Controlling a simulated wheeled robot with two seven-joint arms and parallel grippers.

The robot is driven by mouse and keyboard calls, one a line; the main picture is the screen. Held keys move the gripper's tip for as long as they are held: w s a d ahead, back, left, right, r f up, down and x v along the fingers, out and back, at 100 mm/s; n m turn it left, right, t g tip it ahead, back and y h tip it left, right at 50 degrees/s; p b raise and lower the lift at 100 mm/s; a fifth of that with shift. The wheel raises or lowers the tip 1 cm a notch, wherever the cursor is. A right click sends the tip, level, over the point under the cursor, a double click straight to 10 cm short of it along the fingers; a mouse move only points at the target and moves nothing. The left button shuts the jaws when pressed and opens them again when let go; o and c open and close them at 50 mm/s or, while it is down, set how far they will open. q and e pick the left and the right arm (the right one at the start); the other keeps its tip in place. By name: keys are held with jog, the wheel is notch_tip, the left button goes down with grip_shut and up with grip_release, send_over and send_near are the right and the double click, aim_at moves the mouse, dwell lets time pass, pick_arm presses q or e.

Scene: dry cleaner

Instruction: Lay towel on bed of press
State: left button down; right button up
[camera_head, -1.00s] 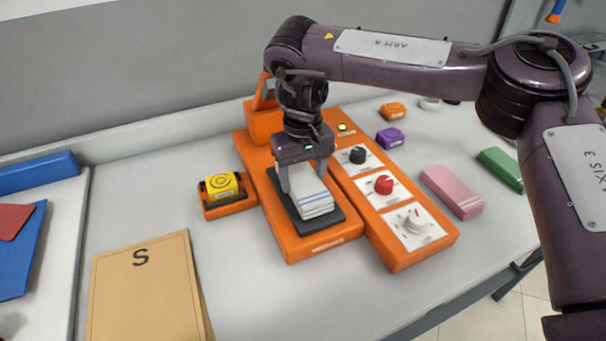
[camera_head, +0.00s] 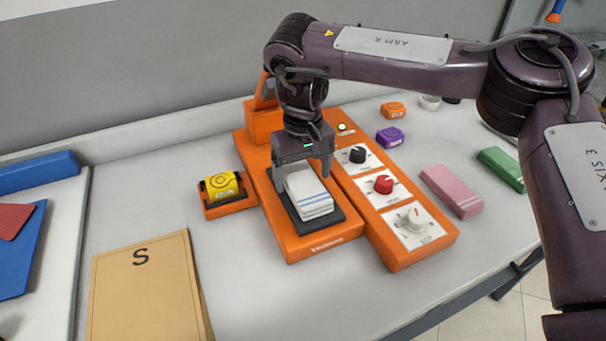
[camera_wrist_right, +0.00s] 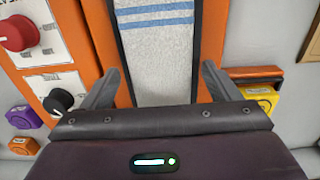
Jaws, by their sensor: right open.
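A white folded towel with blue stripes (camera_head: 310,193) lies on the dark bed (camera_head: 322,224) of the orange press (camera_head: 303,246). My right gripper (camera_head: 306,184) is over the far part of the towel, its fingers spread on either side and apart from it. In the right wrist view the towel (camera_wrist_right: 160,60) lies between the two open fingers (camera_wrist_right: 158,90), with a gap on each side. The towel's far end is hidden under the gripper in the head view. My left gripper is not in view.
A control panel with black, red and white knobs (camera_head: 383,184) adjoins the press on the right. A yellow item in an orange holder (camera_head: 222,186) is at its left. Pink (camera_head: 452,190) and green (camera_head: 502,168) folded cloths lie farther right. A tan board marked S (camera_head: 145,290) lies front left.

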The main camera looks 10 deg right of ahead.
aim_at(303, 181)
notch_tip(303, 181, up, 12)
jog(key=p, duration=0.1)
jog(key=shift+f+p, duration=0.2)
jog(key=shift+p, duration=0.2)
jog(key=shift+s+f, duration=0.1)
